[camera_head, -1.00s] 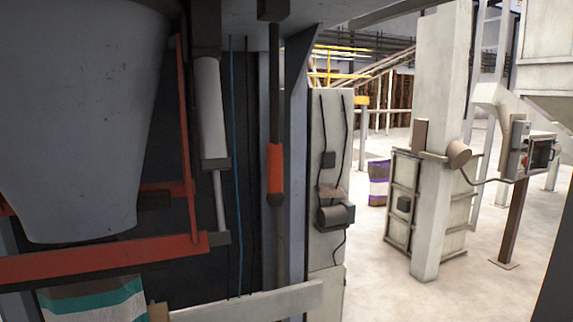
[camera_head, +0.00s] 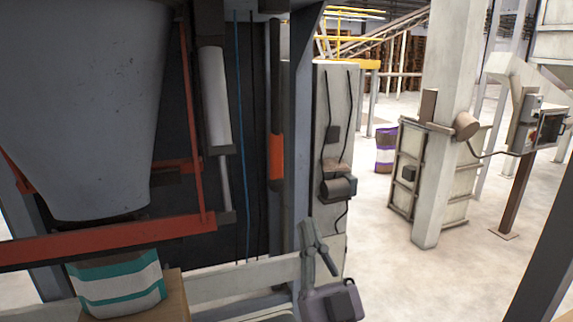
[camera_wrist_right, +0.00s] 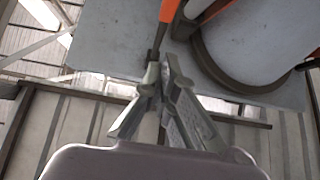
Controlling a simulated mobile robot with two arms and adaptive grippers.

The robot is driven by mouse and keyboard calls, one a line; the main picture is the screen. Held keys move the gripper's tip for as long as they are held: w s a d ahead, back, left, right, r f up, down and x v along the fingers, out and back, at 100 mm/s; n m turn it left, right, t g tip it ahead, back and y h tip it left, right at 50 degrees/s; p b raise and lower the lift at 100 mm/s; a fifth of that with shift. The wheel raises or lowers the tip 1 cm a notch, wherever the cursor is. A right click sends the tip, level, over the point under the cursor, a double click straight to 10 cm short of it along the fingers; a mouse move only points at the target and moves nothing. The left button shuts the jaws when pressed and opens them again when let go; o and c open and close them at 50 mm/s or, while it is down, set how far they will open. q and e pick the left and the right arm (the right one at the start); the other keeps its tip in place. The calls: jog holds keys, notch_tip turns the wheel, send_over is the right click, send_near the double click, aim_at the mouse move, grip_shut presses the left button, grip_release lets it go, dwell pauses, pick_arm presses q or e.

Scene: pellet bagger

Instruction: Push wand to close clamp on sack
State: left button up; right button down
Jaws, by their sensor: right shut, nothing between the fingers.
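The wand (camera_head: 276,155) hangs vertically right of the hopper spout, a dark rod with an orange grip. Its orange part (camera_wrist_right: 170,10) also shows at the top of the wrist view. The white and teal striped sack (camera_head: 118,284) stands under the spout (camera_head: 85,100). A red-orange bar (camera_head: 110,243) crosses just above the sack; I cannot tell whether the clamp is open. My right gripper (camera_head: 315,236) is shut and empty, below and right of the wand in the head view. In the wrist view its fingertips (camera_wrist_right: 160,70) overlap the wand's dark end; contact is unclear. My left gripper is out of view.
A pale horizontal rail (camera_head: 245,282) runs behind my right gripper. A tall pale cabinet (camera_head: 333,110) with cables stands right of the wand. Open floor (camera_head: 390,260) lies to the right.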

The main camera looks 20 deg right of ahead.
jog(key=shift+w, duration=0.1)
jog(key=p, duration=0.6)
send_near(279, 143)
notch_tip(279, 143, up, 3)
jog(key=w, duration=0.3)
jog(key=shift+w+r+p, duration=0.1)
jog(key=shift+w+p, duration=0.05)
jog(key=shift+p, duration=0.2)
